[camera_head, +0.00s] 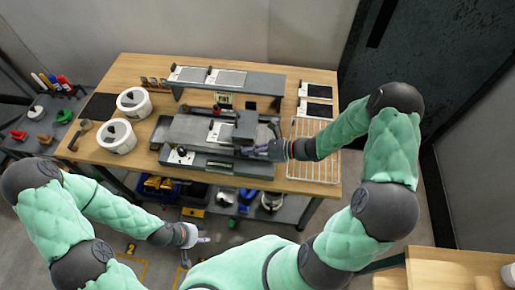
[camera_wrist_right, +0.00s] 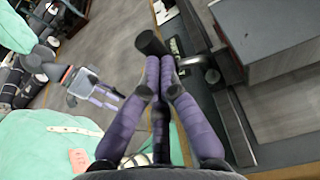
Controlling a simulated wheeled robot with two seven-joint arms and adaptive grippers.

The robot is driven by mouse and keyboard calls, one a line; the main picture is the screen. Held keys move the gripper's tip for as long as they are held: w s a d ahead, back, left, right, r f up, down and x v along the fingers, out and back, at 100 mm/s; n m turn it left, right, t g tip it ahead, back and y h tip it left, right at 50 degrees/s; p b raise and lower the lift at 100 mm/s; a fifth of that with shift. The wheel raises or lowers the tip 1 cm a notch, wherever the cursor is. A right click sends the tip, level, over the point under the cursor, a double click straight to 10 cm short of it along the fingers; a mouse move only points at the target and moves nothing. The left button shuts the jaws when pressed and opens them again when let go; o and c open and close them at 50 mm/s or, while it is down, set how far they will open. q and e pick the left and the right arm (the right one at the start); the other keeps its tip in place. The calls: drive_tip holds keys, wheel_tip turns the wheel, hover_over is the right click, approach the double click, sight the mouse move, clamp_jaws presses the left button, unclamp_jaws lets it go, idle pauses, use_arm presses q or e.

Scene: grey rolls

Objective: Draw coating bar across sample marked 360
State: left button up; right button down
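A grey flat bed (camera_head: 187,131) lies mid-table with a dark block (camera_head: 247,124) across its right part. My right gripper (camera_head: 247,152) is at the bed's front right edge. In the right wrist view its purple fingers (camera_wrist_right: 160,70) are close together around a dark handle with a black round end (camera_wrist_right: 150,42). Whether this belongs to the coating bar is unclear. Grey samples with white labels lie on the raised shelf (camera_head: 261,84). I cannot read 360 on any label. My left gripper (camera_head: 203,240) is empty, low before the table, its fingers apart in the wrist view (camera_wrist_right: 104,96).
Two white tubs (camera_head: 117,137) stand on the left of the table. A white wire rack (camera_head: 314,165) and dark panels (camera_head: 319,91) lie on the right. A lower shelf below the front edge holds bins and tools. A side cart (camera_head: 45,115) stands left.

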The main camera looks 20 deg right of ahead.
drive_tip(key=w+a+b, duration=0.1)
drive_tip(key=w+a, duration=0.4)
drive_tip(key=a, duration=0.3)
drive_tip(key=shift+a, duration=0.3)
idle(2.8)
drive_tip(key=d, duration=0.1)
drive_tip(key=s+d, duration=0.2)
drive_tip(key=shift+d, duration=0.25)
idle(0.4)
idle(0.3)
